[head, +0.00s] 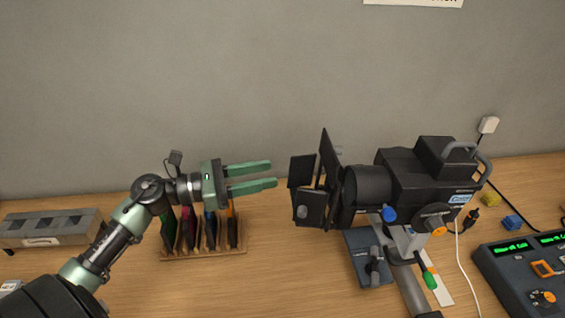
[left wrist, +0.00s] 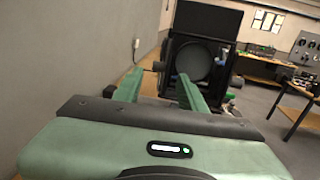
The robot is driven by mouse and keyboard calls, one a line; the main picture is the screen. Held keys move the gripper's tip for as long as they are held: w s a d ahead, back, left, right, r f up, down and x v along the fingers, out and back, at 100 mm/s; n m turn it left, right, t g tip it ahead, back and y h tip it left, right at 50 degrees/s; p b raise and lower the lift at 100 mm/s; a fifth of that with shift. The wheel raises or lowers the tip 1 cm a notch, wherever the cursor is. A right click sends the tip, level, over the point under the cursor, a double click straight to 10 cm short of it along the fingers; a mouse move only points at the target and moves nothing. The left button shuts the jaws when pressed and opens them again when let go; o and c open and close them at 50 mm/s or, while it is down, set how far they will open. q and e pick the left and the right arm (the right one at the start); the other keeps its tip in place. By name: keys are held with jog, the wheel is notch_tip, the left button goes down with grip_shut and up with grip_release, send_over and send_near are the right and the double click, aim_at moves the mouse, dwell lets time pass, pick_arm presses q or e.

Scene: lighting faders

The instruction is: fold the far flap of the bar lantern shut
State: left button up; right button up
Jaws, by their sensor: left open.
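The black bar lantern (head: 400,180) stands at the right of the bench, its front facing left towards my left gripper. Several dark flaps surround its front. A small flap (head: 302,170) juts out to the left and looks like the far one, standing open. A tall flap (head: 329,155) rises upright, and another flap (head: 311,207) sits lower. In the left wrist view, the upright flap (left wrist: 207,19) stands above the round lens (left wrist: 198,63). My left gripper (head: 275,174) is open and empty, pointing right, a short gap from the flaps. My right gripper is not visible.
A wooden rack (head: 205,253) with coloured pieces stands below my left gripper. A grey box (head: 50,228) is at the left. A control desk (head: 520,265) and a white cable lie at the right. The wall runs close behind the bench.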

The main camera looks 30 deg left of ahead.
aim_at(299, 169)
pick_arm(q)
jog(key=p+x, duration=0.2)
jog(key=x, duration=0.3)
jog(key=shift+w, duration=0.1)
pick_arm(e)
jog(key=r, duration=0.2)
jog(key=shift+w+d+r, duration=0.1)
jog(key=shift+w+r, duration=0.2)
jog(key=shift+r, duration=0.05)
